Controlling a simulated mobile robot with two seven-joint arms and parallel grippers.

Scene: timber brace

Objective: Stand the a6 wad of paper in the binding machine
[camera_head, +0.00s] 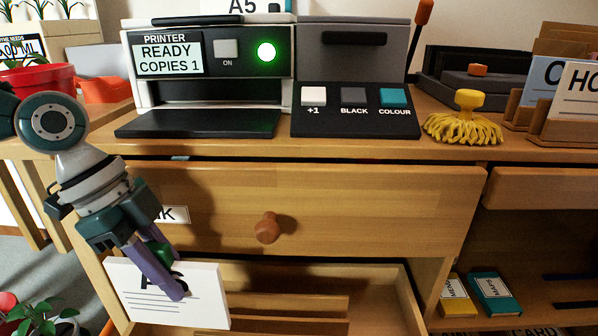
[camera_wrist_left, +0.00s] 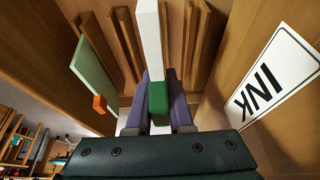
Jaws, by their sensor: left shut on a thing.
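A white wad of paper (camera_head: 205,300) with printed lines and a large label starting with A hangs at the lower left of the head view; the finger hides part of the label. My left gripper (camera_head: 172,272) is shut on a green piece (camera_wrist_left: 158,97) at the wad's edge, between its purple fingers. The wad (camera_wrist_left: 149,40) shows edge-on in the wrist view, over the open drawer (camera_head: 412,300) with its wooden dividers. I cannot clearly pick out the binding machine. My right gripper is not in view.
On the desk top stand a printer (camera_head: 215,92) reading READY, a copier panel (camera_head: 350,122), a yellow brush-like thing (camera_head: 465,122) and a black tray-like thing (camera_head: 440,72). A closed drawer (camera_head: 370,205) labelled INK is above the open one.

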